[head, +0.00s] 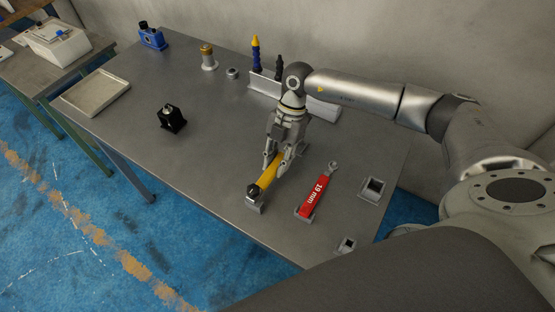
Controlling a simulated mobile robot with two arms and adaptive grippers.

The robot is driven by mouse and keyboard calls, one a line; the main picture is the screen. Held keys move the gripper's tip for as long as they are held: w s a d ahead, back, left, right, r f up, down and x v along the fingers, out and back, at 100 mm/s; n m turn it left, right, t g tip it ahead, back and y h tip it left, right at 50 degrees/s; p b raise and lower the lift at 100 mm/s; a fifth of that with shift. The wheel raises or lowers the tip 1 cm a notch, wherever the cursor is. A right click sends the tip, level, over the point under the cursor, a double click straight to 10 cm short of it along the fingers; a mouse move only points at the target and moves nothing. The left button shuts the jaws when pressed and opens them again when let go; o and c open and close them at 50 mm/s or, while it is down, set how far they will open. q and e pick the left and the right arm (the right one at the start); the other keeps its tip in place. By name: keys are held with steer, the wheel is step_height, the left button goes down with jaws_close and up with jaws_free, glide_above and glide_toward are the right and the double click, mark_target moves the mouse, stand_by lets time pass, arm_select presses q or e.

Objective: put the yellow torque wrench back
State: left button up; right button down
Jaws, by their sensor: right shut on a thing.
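The yellow torque wrench (268,176) lies near the front of the grey table. Its dark near end rests at a small grey cradle (255,203); I cannot tell whether it is fully seated there. My right gripper (276,165) points down and is shut on the wrench's yellow handle. The fingers and palm hide the wrench's far end. My left gripper is not in view.
A red 19 mm wrench (313,196) lies just right of the yellow one. Square grey holders (372,190) stand at the right edge. A light rack (265,85) with blue and black tools stands behind. A black fixture (171,119) and shallow tray (97,93) are left.

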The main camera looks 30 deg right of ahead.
steer(key=shift+f+b, duration=0.55)
steer(key=shift+f, duration=0.45)
steer(key=c, duration=0.7)
jaws_free()
steer(key=shift+r, duration=0.15)
steer(key=shift+p+v, duration=2.05)
steer(key=shift+v, duration=0.85)
